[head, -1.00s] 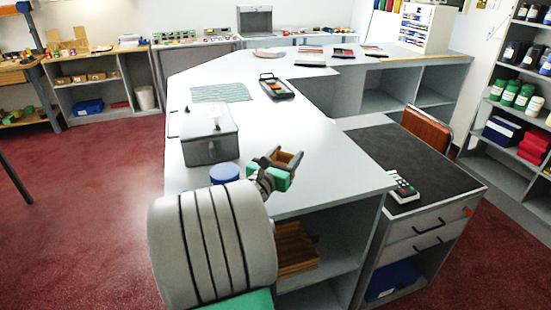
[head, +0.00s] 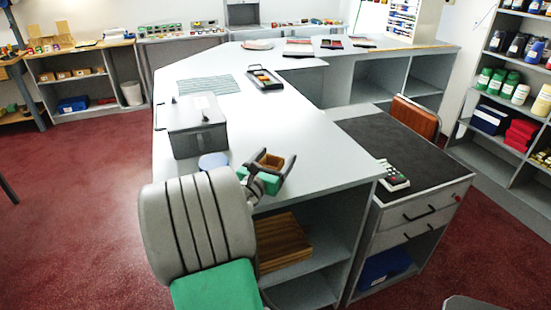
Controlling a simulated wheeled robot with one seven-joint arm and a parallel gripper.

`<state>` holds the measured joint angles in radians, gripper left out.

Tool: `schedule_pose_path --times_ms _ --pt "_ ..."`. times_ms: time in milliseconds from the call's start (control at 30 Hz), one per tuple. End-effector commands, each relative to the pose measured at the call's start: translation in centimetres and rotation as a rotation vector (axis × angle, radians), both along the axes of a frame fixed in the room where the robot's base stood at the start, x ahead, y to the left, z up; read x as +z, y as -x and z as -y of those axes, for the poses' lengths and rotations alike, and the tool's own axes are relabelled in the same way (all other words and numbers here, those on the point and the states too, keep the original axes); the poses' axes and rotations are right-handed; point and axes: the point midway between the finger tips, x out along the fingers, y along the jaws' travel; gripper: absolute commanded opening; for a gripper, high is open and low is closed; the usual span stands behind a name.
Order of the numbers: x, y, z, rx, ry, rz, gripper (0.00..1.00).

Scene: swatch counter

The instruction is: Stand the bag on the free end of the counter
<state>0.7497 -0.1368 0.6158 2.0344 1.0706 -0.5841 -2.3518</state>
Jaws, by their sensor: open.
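The white counter (head: 300,135) runs from the lower middle back into the room, and its near right end is bare. I cannot make out anything that is surely a bag. A grey box-like thing with a pale top (head: 197,128) stands upright on the counter's left side. I see nothing held between the jaws.
A blue round thing (head: 212,160) lies between the grey thing and my gripper. A black tray (head: 264,80) and a striped green mat (head: 208,84) lie farther back. A dark-topped drawer unit (head: 395,145) with a keypad (head: 392,175) adjoins the counter's right. Red floor is clear at left.

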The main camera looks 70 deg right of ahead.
Motion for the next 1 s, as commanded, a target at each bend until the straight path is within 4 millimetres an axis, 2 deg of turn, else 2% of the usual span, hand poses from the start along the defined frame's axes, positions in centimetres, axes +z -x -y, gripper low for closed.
schedule_pose_path --times_ms 167,267,600,700,800,1000 --pt "0.3 0.0 0.0 0.000 0.001 0.001 0.75" --pt "0.2 -0.2 -1.0 0.003 0.000 -0.001 0.75" --pt "0.2 -0.3 -9.4 0.010 0.000 -0.001 0.75" --pt "0.3 -0.2 -11.0 0.006 0.000 -0.001 0.75" --pt "0.3 -0.1 -11.8 0.003 0.001 -0.001 0.75" --pt "0.3 0.0 -12.0 -0.001 0.000 0.000 0.75"
